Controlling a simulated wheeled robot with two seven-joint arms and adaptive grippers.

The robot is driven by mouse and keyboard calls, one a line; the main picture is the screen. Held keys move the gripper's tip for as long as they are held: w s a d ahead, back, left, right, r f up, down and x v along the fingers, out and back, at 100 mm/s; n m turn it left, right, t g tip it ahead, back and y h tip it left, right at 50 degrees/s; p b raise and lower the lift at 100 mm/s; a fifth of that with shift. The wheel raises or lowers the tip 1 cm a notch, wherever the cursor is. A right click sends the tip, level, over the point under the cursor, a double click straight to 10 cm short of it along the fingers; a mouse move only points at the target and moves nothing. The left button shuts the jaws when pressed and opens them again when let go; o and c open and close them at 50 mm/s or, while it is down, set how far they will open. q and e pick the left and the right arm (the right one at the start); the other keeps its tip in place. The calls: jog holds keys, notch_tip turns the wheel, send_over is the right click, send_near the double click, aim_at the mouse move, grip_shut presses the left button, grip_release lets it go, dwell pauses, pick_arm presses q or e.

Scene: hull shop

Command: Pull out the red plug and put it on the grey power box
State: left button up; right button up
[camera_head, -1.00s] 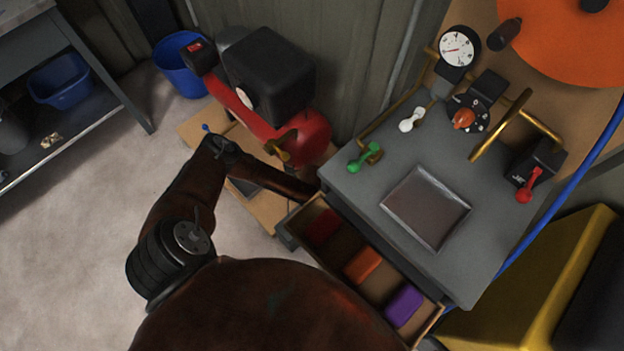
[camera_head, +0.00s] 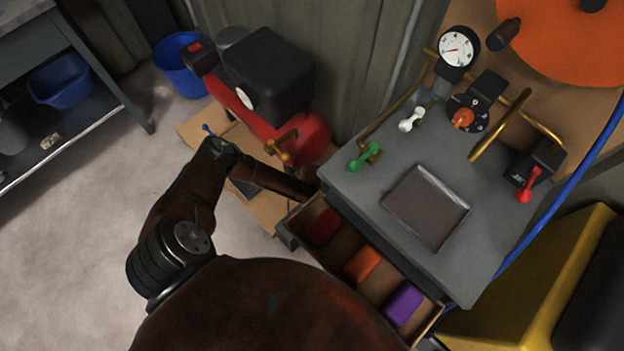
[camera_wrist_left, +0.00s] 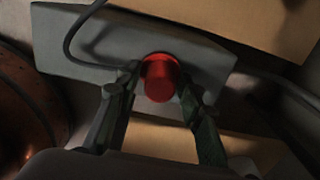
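The red plug (camera_wrist_left: 160,82) shows in the left wrist view, its round end toward the camera, against the front of the grey power box (camera_wrist_left: 85,50). My left gripper (camera_wrist_left: 160,80) has one finger on each side of the plug, with both tips very close to it. I cannot tell whether they press on it. In the head view my left arm reaches down past the workbench's left end; its gripper, the plug and the power box are not clearly visible there. My right gripper is not in view.
The grey workbench (camera_head: 350,200) has an open drawer (camera_head: 285,225) with red, orange and purple items. A metal tray (camera_head: 427,207) lies on top. A red compressor (camera_head: 300,130) stands close behind my left arm. Dark cables (camera_wrist_left: 80,30) run by the power box. Floor at left is clear.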

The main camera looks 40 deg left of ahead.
pick_arm(q)
grip_shut()
jog(key=shift+r, duration=0.1)
dwell(0.3)
jog(key=shift+r+p, duration=2.1)
jog(key=shift+r, duration=0.85)
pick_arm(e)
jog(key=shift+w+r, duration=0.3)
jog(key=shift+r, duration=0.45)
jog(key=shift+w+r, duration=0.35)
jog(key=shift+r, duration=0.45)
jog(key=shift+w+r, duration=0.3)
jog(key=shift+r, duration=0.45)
